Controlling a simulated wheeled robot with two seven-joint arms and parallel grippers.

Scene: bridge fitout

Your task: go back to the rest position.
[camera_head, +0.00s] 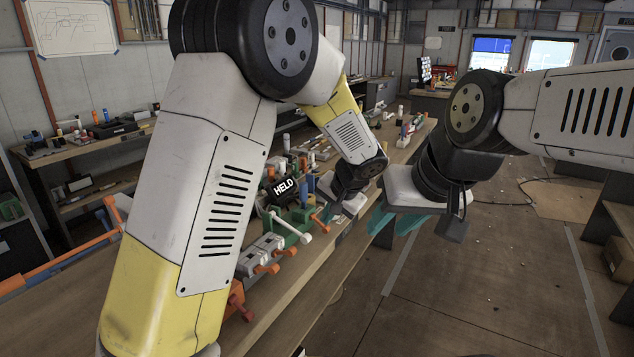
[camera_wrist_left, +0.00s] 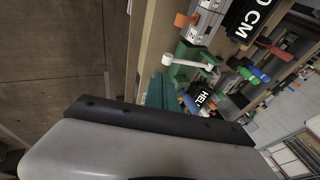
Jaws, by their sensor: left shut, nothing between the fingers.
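My left arm bends over the long workbench (camera_head: 365,232).
Grey clamps with orange handles (camera_head: 262,254) and several tools crowd the bench near my left gripper. A side bench (camera_head: 85,150) stands along the left wall. The floor aisle (camera_head: 490,270) right of the bench is mostly clear; another table (camera_head: 618,215) stands at far right.

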